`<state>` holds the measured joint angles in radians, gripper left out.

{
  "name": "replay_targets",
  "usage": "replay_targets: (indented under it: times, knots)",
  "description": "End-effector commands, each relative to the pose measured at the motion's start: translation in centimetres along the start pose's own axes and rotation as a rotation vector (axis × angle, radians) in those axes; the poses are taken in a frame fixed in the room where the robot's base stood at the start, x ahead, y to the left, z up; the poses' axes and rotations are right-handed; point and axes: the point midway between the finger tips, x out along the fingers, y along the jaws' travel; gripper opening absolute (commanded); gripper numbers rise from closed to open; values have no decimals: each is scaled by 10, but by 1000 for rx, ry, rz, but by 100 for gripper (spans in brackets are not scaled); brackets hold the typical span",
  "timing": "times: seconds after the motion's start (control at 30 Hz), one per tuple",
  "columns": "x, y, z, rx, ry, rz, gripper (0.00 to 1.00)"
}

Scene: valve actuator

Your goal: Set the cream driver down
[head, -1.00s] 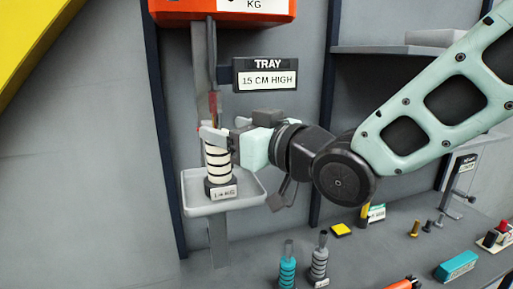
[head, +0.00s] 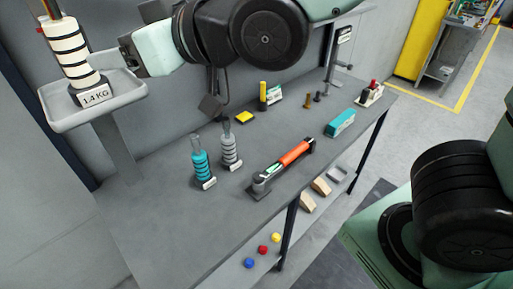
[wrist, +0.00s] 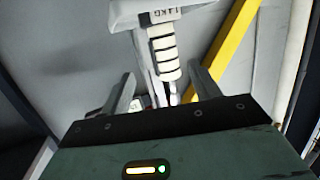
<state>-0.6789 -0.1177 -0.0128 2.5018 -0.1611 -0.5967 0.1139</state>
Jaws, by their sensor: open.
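In the wrist view, the driver (wrist: 165,52) appears upside down, ahead of and between the spread fingers. My gripper (wrist: 163,82) is open and empty, its fingers clear of the driver on both sides. In the head view my gripper (head: 128,45) is just right of the driver. The driver's top is cut off by the frame edge there.
A teal banded driver (head: 201,165) and a grey one (head: 229,150) stand on the grey bench (head: 160,220) below. An orange-handled tool (head: 290,155) and a teal box (head: 340,123) lie farther right. The bench's front left is clear.

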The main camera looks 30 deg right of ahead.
Motion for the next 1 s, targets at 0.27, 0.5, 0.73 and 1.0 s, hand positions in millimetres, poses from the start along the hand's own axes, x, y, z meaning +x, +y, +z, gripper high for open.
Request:
replay_targets:
  times: [0.27,0.5,0.73,1.0]
  knots:
    - [-52,-8,143,44,-700,63,62]
    - [-131,-31,207,85,-1175,39,62]
    - [-159,-40,218,97,-1315,20,62]
    - [-159,-40,218,97,-1315,21,62]
